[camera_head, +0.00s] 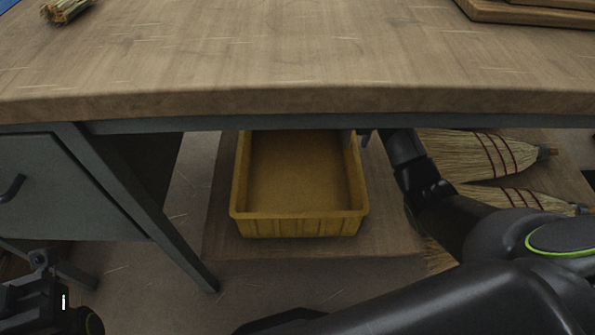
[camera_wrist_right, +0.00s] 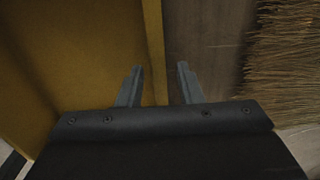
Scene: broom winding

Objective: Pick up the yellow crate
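The yellow crate (camera_head: 300,226) sits empty on a brown board beneath the workbench. The bench edge hides its far end in the head view. My right gripper (camera_head: 362,137) is at the crate's far right side, partly hidden under the bench edge. In the right wrist view, my right gripper (camera_wrist_right: 159,84) is open, its two fingers apart. The crate's side wall (camera_wrist_right: 153,45) runs into the gap between them, with the crate's inside on the left. Contact cannot be told. My left arm's dark end shows at the lower left of the head view; its fingers cannot be made out.
The workbench top (camera_head: 300,60) overhangs the crate. A grey drawer unit (camera_head: 70,190) and slanted leg stand left of it. Straw brooms (camera_head: 475,155) lie close on the right, beyond my right arm. A straw bundle (camera_head: 65,10) lies on the bench top.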

